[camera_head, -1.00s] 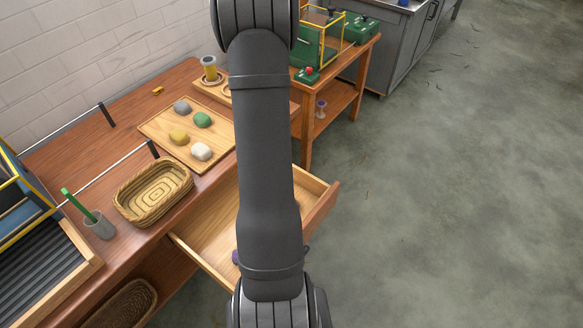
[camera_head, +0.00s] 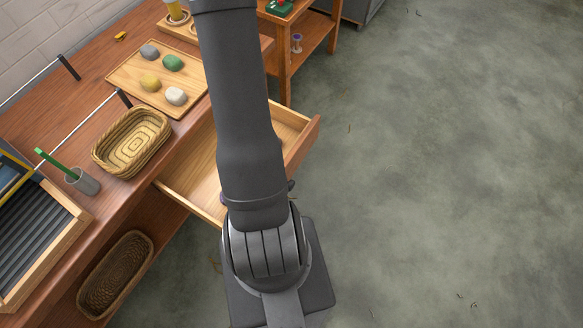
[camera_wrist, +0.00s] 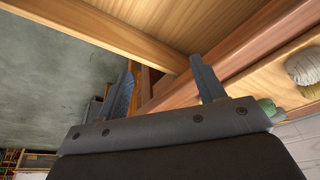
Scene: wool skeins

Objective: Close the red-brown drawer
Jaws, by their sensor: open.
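The red-brown drawer (camera_head: 303,145) stands pulled out from the wooden table in the head view. Its pale wooden inside shows to the left of my arm, and my arm hides its middle. A small purple patch shows at the arm's edge inside it. My gripper is hidden in the head view. In the wrist view my gripper (camera_wrist: 161,66) is open with nothing between its two fingers. Pale wood and red-brown wooden edges lie close beyond the fingertips. I cannot tell whether a finger touches them.
On the table (camera_head: 85,235) are a wooden tray (camera_head: 122,81) with grey, green, yellow and white skeins, an oval basket (camera_head: 108,157) and a grey cup (camera_head: 84,182). Another basket (camera_head: 92,290) sits on the lower shelf. The floor (camera_head: 440,190) to the right is clear.

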